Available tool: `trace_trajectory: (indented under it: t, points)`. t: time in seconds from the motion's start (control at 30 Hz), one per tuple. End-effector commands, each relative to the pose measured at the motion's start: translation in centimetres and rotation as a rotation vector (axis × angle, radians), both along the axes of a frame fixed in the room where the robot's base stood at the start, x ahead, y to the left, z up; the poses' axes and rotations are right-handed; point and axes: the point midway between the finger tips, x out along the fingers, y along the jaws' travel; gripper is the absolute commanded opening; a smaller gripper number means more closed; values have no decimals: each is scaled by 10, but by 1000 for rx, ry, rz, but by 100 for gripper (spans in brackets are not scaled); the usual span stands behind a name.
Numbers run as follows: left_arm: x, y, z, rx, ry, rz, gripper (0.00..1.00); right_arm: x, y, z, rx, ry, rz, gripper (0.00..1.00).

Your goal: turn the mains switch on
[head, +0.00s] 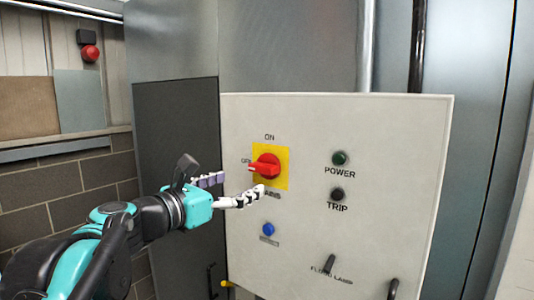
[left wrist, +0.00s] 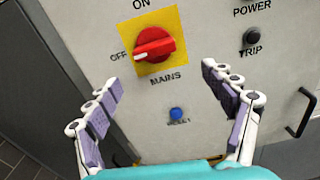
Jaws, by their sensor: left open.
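The mains switch (head: 264,165) is a red rotary knob on a yellow plate, on a pale control panel (head: 390,145). ON is printed above it, OFF at its left and MAINS below. Its handle points left, toward OFF. It also shows in the left wrist view (left wrist: 154,43), at the upper middle. My left gripper (head: 226,190) is open and empty in front of the panel, at the lower left of the knob in the head view. In the left wrist view its fingers (left wrist: 165,97) are spread wide, below the knob and apart from it. My right gripper is not in view.
The panel also bears a green power lamp (head: 340,158), a dark trip lamp (head: 338,193), a blue reset button (head: 268,229), a flood lamps toggle (head: 328,263) and a black handle (head: 393,288). A red button (head: 90,53) is on the left wall.

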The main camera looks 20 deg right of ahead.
Motion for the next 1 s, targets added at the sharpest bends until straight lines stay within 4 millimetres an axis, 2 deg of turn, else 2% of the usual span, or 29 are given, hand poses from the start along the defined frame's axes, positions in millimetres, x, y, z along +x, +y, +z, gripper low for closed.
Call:
trace_trajectory:
  t: [0.03, 0.1, 0.6, 0.97, 1.0]
  points:
    - [3, -2, 12, -33, 21, 1, 83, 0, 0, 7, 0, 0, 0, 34]
    - [6, -5, 17, -59, 39, 2, 83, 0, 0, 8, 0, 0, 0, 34]
    - [47, -59, 17, -63, 41, 2, 83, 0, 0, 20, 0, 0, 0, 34]
    - [52, -65, 16, -62, 40, 2, 83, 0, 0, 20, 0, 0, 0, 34]
    - [52, -65, 16, -62, 40, 2, 75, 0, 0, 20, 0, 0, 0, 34]
